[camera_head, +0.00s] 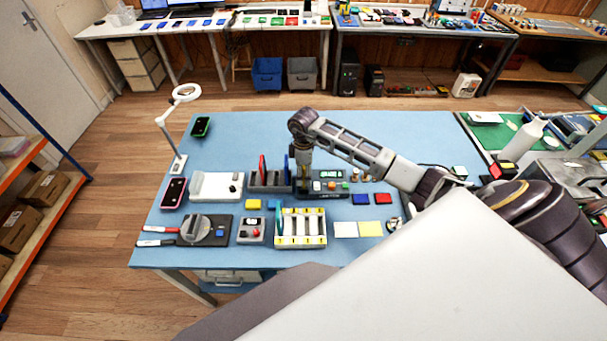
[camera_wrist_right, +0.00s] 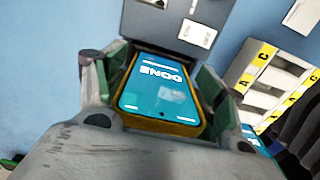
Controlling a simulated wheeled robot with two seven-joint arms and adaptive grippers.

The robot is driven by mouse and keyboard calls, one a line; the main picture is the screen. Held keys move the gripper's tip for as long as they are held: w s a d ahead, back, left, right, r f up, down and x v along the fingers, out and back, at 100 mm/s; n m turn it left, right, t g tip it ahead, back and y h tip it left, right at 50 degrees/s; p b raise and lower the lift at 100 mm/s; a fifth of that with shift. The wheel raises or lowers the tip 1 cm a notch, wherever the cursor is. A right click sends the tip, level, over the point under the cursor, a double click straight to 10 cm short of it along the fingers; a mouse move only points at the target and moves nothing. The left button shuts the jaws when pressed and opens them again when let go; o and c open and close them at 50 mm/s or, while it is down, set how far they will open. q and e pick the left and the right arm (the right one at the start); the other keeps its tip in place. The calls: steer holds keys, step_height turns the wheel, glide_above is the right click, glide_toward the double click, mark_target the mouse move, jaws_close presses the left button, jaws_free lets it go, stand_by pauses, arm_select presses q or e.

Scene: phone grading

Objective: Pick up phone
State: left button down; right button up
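The phone (camera_wrist_right: 160,90) shows in the right wrist view, with a teal screen reading DONE and a yellow edge. It stands between the two fingers of my right gripper (camera_wrist_right: 158,92), one finger along each side; whether they press on it is unclear. In the head view my right gripper (camera_head: 303,165) points down over the dark device with a small green display (camera_head: 330,186), at the middle of the blue table. The phone between the fingers is too small to make out there. My left gripper is not in view.
A slotted rack (camera_head: 258,184) holding upright thin items stands just left of my right gripper. A white tray with yellow labels (camera_head: 301,241) is in front.

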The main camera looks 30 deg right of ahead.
steer(key=c, duration=0.5)
steer(key=shift+c, duration=0.4)
steer(key=shift+r+b, duration=0.8)
steer(key=shift+r, duration=4.2)
steer(key=shift+w+d+f+b, duration=0.1)
steer(key=shift+d+f+b, duration=0.05)
steer(key=shift+f+b, duration=0.4)
